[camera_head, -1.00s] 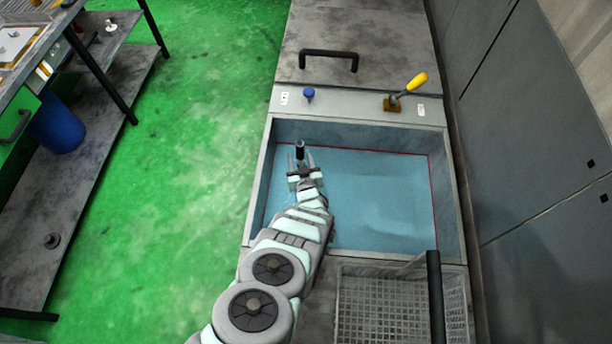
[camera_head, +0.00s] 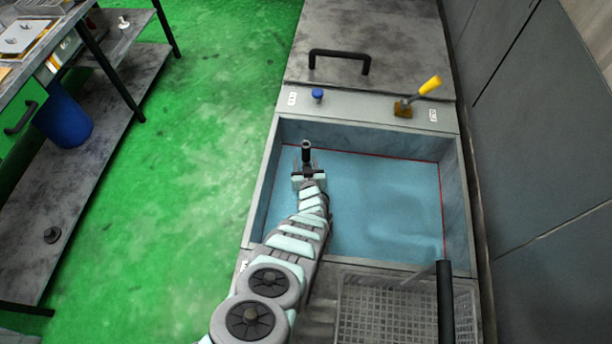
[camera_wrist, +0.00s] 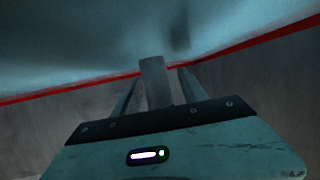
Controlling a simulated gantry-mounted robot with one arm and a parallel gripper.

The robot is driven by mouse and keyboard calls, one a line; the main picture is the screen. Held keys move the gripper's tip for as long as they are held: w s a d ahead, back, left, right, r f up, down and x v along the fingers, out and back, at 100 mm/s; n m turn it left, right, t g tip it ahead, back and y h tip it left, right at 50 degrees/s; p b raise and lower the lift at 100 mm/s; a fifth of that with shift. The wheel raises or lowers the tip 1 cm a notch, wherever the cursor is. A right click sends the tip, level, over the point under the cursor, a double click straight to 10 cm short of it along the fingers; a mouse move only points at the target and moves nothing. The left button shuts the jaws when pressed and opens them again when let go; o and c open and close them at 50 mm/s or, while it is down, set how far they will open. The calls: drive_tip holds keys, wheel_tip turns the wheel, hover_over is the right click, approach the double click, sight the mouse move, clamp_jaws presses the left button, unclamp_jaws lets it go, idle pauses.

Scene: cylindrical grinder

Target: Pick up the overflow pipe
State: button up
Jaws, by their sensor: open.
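The overflow pipe (camera_head: 306,150) is a short dark upright cylinder in the far left corner of the blue-bottomed tank (camera_head: 385,205). In the wrist view the pipe (camera_wrist: 154,82) shows as a grey post between two fingers. My gripper (camera_head: 307,166) is at the pipe, reaching into the tank from the near side. Its fingers stand apart, one on each side of the pipe, with visible gaps in the wrist view. The pipe's lower end is hidden behind my gripper.
Tank walls stand close at the left and far sides. A blue knob (camera_head: 318,94) and a yellow-handled lever (camera_head: 429,86) sit on the ledge beyond. A mesh basket (camera_head: 385,315) and a dark post (camera_head: 445,300) are at the near side. The tank's right part is clear.

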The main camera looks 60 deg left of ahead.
drive_tip(key=shift+c, duration=0.3)
clamp_jaws()
idle(0.3)
